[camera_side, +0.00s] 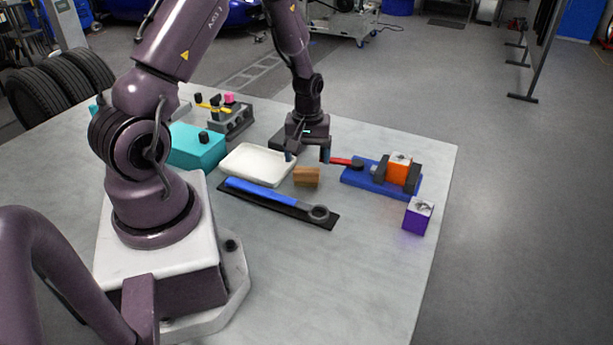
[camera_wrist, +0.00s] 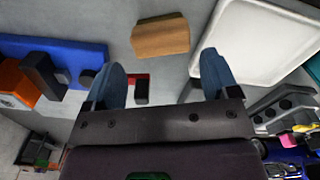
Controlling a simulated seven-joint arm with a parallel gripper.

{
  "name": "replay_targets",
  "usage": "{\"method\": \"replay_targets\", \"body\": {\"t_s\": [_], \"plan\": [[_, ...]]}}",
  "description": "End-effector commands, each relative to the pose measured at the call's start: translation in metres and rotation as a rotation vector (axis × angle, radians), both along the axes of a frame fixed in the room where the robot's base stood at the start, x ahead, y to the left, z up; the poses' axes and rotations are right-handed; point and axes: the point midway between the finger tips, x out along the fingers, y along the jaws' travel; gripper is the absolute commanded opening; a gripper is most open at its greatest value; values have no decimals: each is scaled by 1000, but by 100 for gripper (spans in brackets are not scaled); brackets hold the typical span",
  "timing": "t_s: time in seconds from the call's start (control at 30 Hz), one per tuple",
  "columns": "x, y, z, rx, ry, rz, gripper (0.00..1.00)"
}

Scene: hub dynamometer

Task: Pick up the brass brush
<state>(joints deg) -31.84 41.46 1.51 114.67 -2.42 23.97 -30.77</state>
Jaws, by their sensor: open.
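A small brown, wood-coloured block, which looks like the brass brush (camera_side: 306,177), lies on the grey table between the white tray and the blue vise; no bristles can be made out. In the wrist view the brush (camera_wrist: 160,36) lies ahead of the fingertips, roughly centred between them and apart from both. My gripper (camera_side: 307,158) is open and empty, pointing down just above and behind the brush in the side view. Its two blue-grey fingers show in the wrist view (camera_wrist: 162,72).
A white tray (camera_side: 258,164) stands left of the brush. A purple cube (camera_side: 417,217) sits near the table edge.

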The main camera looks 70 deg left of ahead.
Motion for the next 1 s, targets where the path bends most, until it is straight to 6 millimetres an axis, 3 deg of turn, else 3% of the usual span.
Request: {"method": "replay_targets", "body": {"t_s": [0.4,0.7,0.87,1.0], "plan": [[-6,-8,-49,-1,0,-1,81],[-5,-7,-53,1,-3,-1,81],[-5,-7,-53,1,-3,-1,44],[-5,-7,-53,1,-3,-2,44]]}}
